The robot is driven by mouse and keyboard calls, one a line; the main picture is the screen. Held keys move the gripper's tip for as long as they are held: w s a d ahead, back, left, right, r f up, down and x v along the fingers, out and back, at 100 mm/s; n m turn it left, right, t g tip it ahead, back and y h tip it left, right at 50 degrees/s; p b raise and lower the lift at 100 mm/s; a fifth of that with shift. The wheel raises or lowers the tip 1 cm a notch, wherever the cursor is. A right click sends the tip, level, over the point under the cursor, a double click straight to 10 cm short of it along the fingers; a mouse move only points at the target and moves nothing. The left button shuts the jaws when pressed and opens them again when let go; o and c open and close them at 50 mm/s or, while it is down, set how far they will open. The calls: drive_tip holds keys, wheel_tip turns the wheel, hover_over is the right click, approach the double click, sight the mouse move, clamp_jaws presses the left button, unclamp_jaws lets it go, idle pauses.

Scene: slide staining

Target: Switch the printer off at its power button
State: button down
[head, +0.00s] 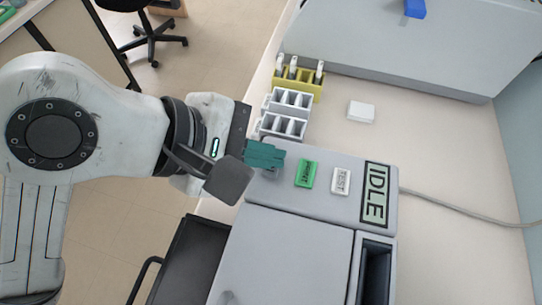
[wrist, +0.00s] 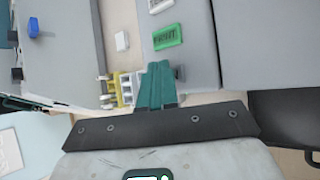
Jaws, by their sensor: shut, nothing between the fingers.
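The grey printer (head: 290,232) sits on the bench, and its top panel (wrist: 196,35) fills the upper right of the wrist view. The panel carries a green PRINT button (head: 306,174), a white TEST button (head: 341,181) and a display reading IDLE (head: 375,195). The wrist view also shows the green button (wrist: 167,37) and part of the white one (wrist: 160,5). My gripper (head: 279,158), with teal fingers, is shut and empty over the panel's left end, left of the green button. The fingers hide that end, and I cannot make out a power button or whether they touch the panel.
Grey racks (head: 283,115) and a yellow rack (head: 300,82) with slides stand just behind the printer. A small white box (head: 361,112) lies on the bench. A large grey unit (head: 400,45) stands at the back. A cable (head: 460,212) runs right from the printer.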

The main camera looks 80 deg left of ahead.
drive_tip(key=shift+r, duration=0.1)
drive_tip(key=shift+r+p, duration=0.4)
drive_tip(key=shift+p, duration=0.3)
wheel_tip(320, 180, up, 6)
drive_tip(key=p, duration=0.6)
idle(0.3)
